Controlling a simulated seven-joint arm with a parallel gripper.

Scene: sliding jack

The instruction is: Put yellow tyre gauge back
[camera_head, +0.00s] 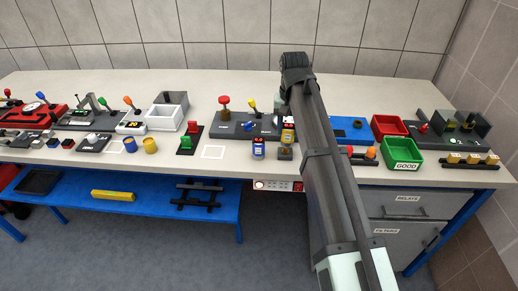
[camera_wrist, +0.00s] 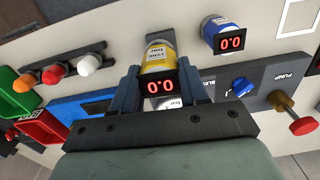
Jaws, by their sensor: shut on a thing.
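The yellow tyre gauge (camera_wrist: 158,52), with a red digital display reading 0.0, sits between the two fingers of my gripper (camera_wrist: 158,72) in the wrist view. The gripper is shut on it. In the head view the yellow gauge (camera_head: 288,137) shows just left of my arm, above a small dark block (camera_head: 285,153); I cannot tell whether they touch. My fingers are mostly hidden there. A blue tyre gauge (camera_head: 258,149), also reading 0.0 in the wrist view (camera_wrist: 224,36), stands upright to its left, apart from the gripper.
The pump panel (camera_wrist: 275,85) with its red knob (camera_wrist: 302,126) lies close by. A red bin (camera_head: 389,126) and a green GOOD bin (camera_head: 402,152) stand to the right. A white-outlined square (camera_head: 213,152) is bare on the bench, left of the blue gauge.

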